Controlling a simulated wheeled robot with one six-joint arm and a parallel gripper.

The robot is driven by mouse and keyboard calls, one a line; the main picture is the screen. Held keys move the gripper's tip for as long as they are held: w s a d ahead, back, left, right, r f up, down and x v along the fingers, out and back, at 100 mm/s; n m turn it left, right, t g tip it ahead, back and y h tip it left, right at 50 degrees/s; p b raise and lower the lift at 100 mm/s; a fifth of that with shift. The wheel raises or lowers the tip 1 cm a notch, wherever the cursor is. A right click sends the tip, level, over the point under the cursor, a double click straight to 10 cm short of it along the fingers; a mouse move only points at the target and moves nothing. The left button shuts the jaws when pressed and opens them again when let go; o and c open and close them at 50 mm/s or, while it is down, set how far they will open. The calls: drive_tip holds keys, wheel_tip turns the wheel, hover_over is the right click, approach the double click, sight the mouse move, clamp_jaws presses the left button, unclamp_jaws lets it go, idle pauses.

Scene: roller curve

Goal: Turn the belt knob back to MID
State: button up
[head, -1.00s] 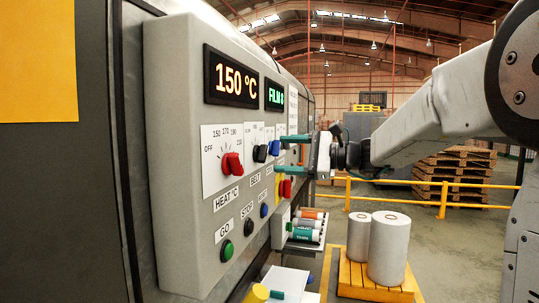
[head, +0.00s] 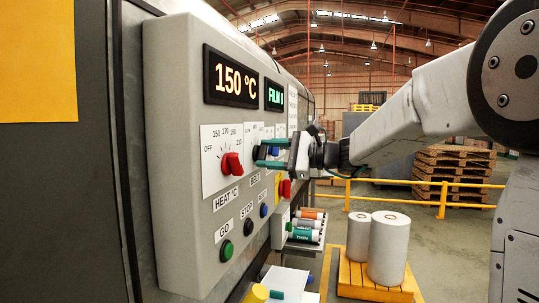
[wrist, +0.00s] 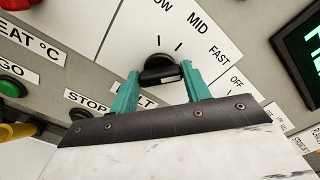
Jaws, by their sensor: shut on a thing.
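The belt knob (wrist: 160,72) is black and sits between the teal fingers of my gripper (wrist: 161,71) in the wrist view. The gripper is shut on it. A white dial plate around the knob carries the words MID (wrist: 197,20) and FAST (wrist: 219,56), with a third word cut off at the top edge. Which mark the knob points to is hard to tell. In the head view my gripper (head: 262,157) reaches the panel from the right and its fingers hide most of the knob. The BELT label, partly covered by a finger, is below the knob.
The red heat knob (head: 231,163) is left of my gripper. A blue knob (head: 275,151) is close behind the fingers. A red knob (head: 284,188) on yellow and the green GO button (head: 226,251) are lower. Displays read 150 °C (head: 231,79) and FILM.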

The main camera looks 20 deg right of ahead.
drive_tip(key=n, duration=0.3)
drive_tip(key=shift+n, duration=0.4)
drive_tip(key=shift+f+n, duration=0.1)
drive_tip(key=shift+n, duration=1.8)
drive_tip(key=o, duration=1)
drive_tip(key=v, duration=0.7)
drive_tip(key=shift+s+d, duration=0.25)
drive_tip(key=shift+d, duration=0.05)
